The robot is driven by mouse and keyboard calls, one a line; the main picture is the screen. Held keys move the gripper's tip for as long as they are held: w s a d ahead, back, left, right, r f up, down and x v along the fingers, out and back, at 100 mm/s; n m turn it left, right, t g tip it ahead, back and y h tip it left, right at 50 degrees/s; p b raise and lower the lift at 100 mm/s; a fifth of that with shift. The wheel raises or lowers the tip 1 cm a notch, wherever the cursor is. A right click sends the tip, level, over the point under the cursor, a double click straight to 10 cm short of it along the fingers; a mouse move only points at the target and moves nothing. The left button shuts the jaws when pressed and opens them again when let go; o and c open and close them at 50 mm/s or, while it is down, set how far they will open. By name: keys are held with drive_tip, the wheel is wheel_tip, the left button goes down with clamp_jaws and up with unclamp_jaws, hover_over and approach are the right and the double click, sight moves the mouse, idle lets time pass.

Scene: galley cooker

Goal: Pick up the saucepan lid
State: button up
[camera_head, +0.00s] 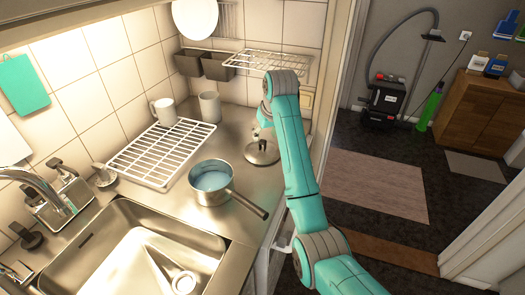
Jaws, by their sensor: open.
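The saucepan lid (262,155) is a round grey metal disc lying on the steel counter, right of the saucepan. Its right edge is close to my arm in the picture. My gripper (260,143) points down over the middle of the lid, around where its knob would be. The gripper is small and dark here and its jaws are open. I cannot tell whether the fingers touch the knob. The saucepan (211,192) stands uncovered on the counter with blue-grey contents, its dark handle pointing to the lower right.
A white wire rack (160,152) lies left of the lid, with two mugs (163,111) (210,107) behind it. A wall shelf rack (265,64) hangs above the counter's back. The sink (115,215) is at front left. The counter's right edge runs beneath my arm.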

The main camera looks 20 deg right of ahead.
sight(263, 141)
drive_tip(key=shift+w+x, duration=0.1)
drive_tip(key=shift+x, duration=1.4)
drive_tip(key=shift+w+x, duration=0.15)
drive_tip(key=shift+x, duration=1.3)
drive_tip(key=shift+r, duration=0.1)
clamp_jaws()
